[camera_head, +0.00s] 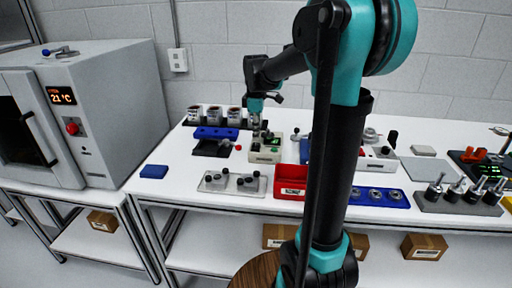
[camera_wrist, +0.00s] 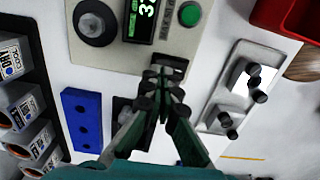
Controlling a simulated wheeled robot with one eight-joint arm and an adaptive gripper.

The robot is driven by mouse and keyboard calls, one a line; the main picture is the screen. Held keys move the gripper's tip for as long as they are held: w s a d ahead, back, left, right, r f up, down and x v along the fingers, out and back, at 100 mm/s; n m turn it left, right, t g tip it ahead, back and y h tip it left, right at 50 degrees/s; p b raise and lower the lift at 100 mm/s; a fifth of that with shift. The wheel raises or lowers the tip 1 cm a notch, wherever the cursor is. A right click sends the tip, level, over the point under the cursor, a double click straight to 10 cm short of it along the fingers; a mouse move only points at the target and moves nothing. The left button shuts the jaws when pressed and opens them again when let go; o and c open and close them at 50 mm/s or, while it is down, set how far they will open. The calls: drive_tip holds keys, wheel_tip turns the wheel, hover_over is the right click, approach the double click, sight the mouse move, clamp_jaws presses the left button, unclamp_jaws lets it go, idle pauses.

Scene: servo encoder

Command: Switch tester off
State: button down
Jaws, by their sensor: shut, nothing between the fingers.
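The tester, a beige box (camera_head: 264,157), stands on the white table below my gripper in the head view. In the wrist view its beige face (camera_wrist: 80,55) fills the upper middle. It carries a lit display (camera_wrist: 146,14) with a partly cut-off green reading, a green button (camera_wrist: 190,13) at the right and a round black knob (camera_wrist: 95,21) at the left. My gripper (camera_wrist: 163,73) is shut and empty, its fingertips over the near edge of the tester, covering part of it. I cannot tell whether they touch it. In the head view my gripper (camera_head: 255,128) points down.
A blue block with holes (camera_wrist: 82,117) and a rack of labelled cans (camera_wrist: 22,105) lie left of the tester. A grey fixture with black knobs (camera_wrist: 240,85) and a red bin (camera_wrist: 290,14) lie right. An oven (camera_head: 110,110) stands at the far left.

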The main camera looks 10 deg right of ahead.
sight(256, 144)
drive_tip(key=shift+f, duration=1)
idle(0.4)
drive_tip(key=shift+r, duration=3.55)
